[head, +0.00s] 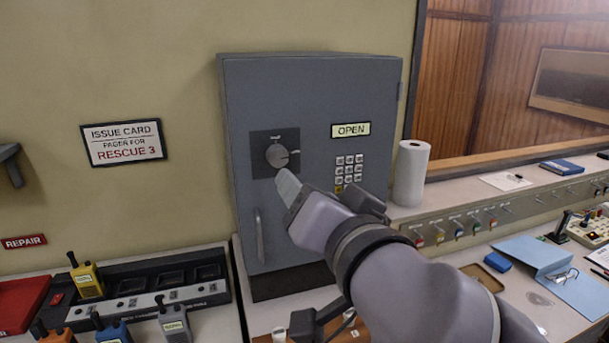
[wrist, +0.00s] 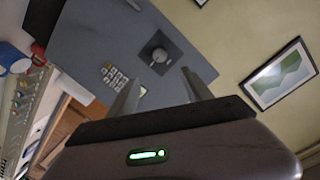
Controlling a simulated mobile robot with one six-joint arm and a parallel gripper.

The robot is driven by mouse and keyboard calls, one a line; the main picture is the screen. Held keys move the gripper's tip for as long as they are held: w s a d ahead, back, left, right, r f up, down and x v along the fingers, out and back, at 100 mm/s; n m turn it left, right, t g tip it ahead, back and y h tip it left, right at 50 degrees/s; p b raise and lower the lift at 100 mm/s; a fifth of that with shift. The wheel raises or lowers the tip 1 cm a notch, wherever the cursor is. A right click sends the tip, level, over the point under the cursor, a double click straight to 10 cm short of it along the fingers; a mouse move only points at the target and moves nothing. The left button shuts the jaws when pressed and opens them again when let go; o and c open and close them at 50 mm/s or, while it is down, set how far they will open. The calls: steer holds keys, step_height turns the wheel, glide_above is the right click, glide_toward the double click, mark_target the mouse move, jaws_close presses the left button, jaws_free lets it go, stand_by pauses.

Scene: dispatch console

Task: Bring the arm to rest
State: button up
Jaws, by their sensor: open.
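My gripper (head: 289,187) is raised in front of the grey safe (head: 310,90), just below its round dial (head: 278,155). In the wrist view my gripper (wrist: 157,85) shows its two fingers spread apart with nothing between them. The dial also shows in the wrist view (wrist: 159,56), beyond the fingertips, with a gap that I cannot measure. The safe door looks closed, and its small display (head: 350,130) reads OPEN. My arm hides part of the safe's lower right and the counter behind it.
A keypad (head: 349,170) and a vertical handle (head: 259,236) are on the safe door. A paper roll (head: 410,173) stands to its right. A charging rack (head: 150,290) with several radios is at the lower left.

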steer(key=s+d+f+g+h, duration=0.1)
steer(key=s+d+f+g, duration=0.1)
steer(key=f, duration=0.5)
steer(key=s+d+f+g, duration=0.3)
steer(key=s+f+g, duration=0.2)
steer(key=s+f, duration=0.2)
steer(key=s+d+f+g+h, duration=0.1)
steer(key=s+d+f+g, duration=0.1)
steer(key=s+f, duration=0.3)
step_height(320, 180, down, 4)
steer(key=shift+s+d+r+m+g+h, duration=0.1)
steer(key=shift+s+d+m+g+h, duration=0.25)
steer(key=shift+g, duration=0.35)
steer(key=shift+w, duration=0.15)
